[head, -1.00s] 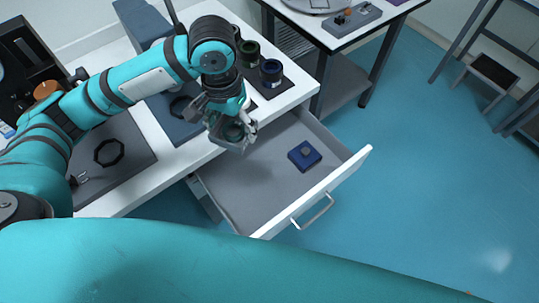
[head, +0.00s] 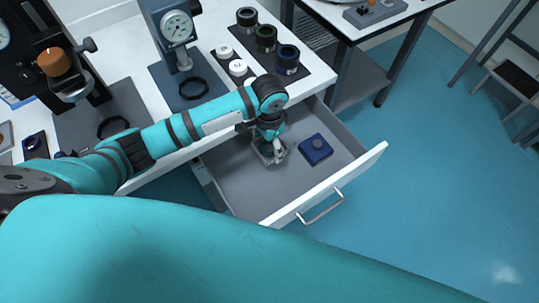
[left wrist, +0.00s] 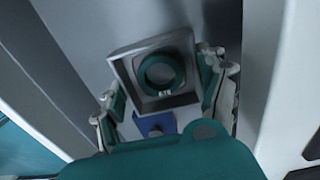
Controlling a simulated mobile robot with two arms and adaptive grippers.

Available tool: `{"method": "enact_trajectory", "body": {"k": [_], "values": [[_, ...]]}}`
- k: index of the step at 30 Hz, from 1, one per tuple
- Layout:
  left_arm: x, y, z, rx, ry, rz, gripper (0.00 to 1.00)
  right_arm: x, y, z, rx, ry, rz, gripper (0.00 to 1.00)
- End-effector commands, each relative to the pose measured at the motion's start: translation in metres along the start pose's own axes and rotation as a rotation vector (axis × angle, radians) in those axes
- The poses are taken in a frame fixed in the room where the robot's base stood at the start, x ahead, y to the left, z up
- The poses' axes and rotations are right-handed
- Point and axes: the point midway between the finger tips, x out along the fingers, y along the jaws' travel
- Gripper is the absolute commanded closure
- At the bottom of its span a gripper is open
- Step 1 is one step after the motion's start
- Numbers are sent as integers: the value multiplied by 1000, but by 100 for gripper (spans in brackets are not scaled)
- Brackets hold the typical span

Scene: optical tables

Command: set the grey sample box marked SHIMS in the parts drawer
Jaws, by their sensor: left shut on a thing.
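The grey sample box (head: 262,158) is in my left gripper (head: 270,147), over the open parts drawer (head: 240,188). In the left wrist view the grey box (left wrist: 122,68) sits between the two fingers of the left gripper (left wrist: 165,92), and a teal ring shows within its square rim. The SHIMS marking cannot be read. In the head view the box is partly hidden by the gripper; whether it touches the drawer floor is unclear. My right gripper is not in view.
A dark blue box (head: 316,149) lies in the drawer, right of the held box; it also shows in the left wrist view (left wrist: 155,124). The drawer floor toward the front is clear.

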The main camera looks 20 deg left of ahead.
Motion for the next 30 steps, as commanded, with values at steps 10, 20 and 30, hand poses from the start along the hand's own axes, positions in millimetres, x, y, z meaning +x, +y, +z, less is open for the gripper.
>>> {"method": "enact_trajectory", "body": {"k": [10, 20, 30], "values": [[41, 0, 0, -1, 0, 0, 68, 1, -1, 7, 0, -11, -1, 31], [72, 0, -1, 0, 3, 0, 68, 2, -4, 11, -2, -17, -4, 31], [74, 0, 0, 0, 2, 0, 19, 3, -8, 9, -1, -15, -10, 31]]}}
